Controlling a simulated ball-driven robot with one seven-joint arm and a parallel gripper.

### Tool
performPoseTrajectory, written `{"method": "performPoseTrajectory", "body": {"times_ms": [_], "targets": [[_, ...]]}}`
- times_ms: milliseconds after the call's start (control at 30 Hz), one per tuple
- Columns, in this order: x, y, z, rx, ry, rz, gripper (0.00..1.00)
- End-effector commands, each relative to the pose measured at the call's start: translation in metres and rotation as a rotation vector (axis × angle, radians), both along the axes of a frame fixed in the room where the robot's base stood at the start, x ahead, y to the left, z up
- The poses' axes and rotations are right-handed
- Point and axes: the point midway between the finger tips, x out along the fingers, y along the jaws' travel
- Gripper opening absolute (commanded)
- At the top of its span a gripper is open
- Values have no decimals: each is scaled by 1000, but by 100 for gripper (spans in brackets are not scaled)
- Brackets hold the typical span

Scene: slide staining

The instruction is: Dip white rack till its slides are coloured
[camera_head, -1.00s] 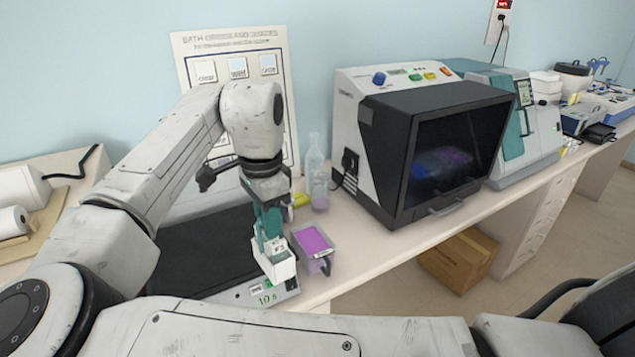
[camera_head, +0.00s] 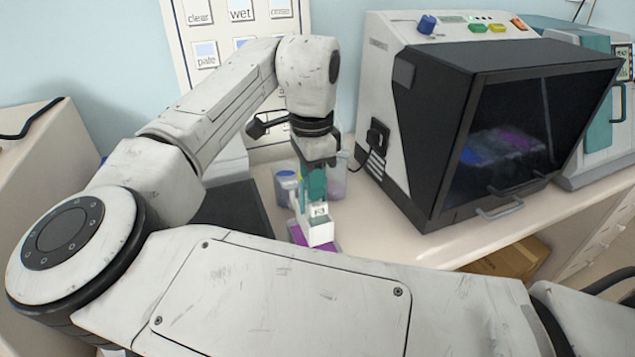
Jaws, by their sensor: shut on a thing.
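My gripper (camera_head: 312,190), with teal fingers, is shut on the white rack (camera_head: 319,230) at its top. The rack hangs upright and carries a small label on its front. The purple bath (camera_head: 297,236) is directly under and behind the rack, and the rack hides most of it. I cannot tell whether the rack's lower end is in the liquid or just above it. The slides inside the rack are hidden, so their colour does not show.
A blue-topped jar (camera_head: 287,186) and a clear container (camera_head: 336,180) stand just behind the rack. A large dark-windowed machine (camera_head: 440,130) fills the bench to the right. A dark panel (camera_head: 232,207) lies to the left. A chart (camera_head: 210,60) leans on the wall.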

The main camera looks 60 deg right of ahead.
Motion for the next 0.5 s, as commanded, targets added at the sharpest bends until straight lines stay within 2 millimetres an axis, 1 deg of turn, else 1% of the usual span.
{"method": "performPoseTrajectory", "body": {"times_ms": [233, 500], "targets": [[0, 0, -7, -1, -1, 1, 0], [0, 0, -22, 0, -1, 1, 0]]}}
